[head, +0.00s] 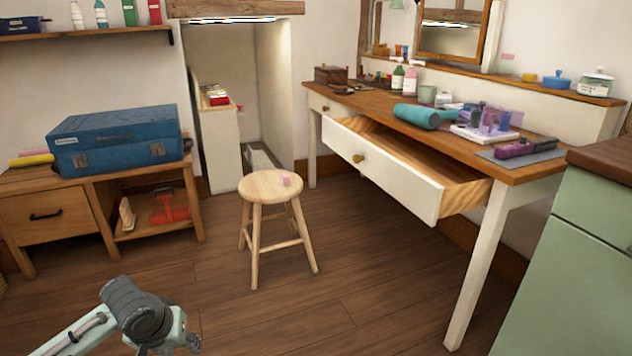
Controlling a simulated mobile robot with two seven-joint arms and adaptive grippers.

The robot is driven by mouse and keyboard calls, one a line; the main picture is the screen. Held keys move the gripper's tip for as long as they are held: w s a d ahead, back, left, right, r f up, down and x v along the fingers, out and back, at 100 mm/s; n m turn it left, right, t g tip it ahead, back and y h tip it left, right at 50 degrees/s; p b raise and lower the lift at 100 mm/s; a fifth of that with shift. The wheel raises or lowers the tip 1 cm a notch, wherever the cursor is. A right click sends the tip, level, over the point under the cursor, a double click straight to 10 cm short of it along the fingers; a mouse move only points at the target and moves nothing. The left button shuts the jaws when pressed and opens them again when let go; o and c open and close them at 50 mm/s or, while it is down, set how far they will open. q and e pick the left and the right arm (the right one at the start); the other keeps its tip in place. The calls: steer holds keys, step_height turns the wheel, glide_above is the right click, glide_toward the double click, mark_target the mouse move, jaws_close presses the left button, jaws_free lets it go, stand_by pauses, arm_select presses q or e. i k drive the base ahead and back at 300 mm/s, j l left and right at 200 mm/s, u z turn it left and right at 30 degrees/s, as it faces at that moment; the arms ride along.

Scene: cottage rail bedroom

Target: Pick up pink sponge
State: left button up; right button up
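A small pink block (286,180), which looks like the pink sponge, sits on the right part of the seat of a round wooden stool (263,188). It is too small to make out in detail. My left arm comes in at the bottom left, and its gripper (182,345) is low at the bottom edge, in front of and to the left of the stool, well apart from the pink block. Its fingers are mostly cut off, so whether it is open does not show. My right gripper is not in view.
A desk (377,101) with its drawer (400,165) pulled out stands right of the stool. A low cabinet (20,184) bearing a blue case (118,140) is at left. A green cabinet (570,270) fills the right. The wooden floor (330,300) before the stool is clear.

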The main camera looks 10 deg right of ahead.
mark_target(286, 179)
steer(key=i+j+z, duration=0.1)
steer(key=z, duration=0.35)
steer(key=i+j+z, duration=0.1)
steer(key=z, duration=0.4)
steer(key=i+j+z, duration=0.15)
steer(key=z, duration=0.3)
steer(key=i+j+z, duration=0.1)
steer(key=j+z, duration=0.25)
steer(key=j, duration=0.2)
steer(key=j+z, duration=0.3)
steer(key=j, duration=0.25)
steer(key=j+z, duration=0.35)
steer(key=j, duration=1.8)
steer(key=j+z, duration=0.1)
steer(key=j, duration=0.85)
steer(key=k+j, duration=0.15)
steer(key=j, duration=0.85)
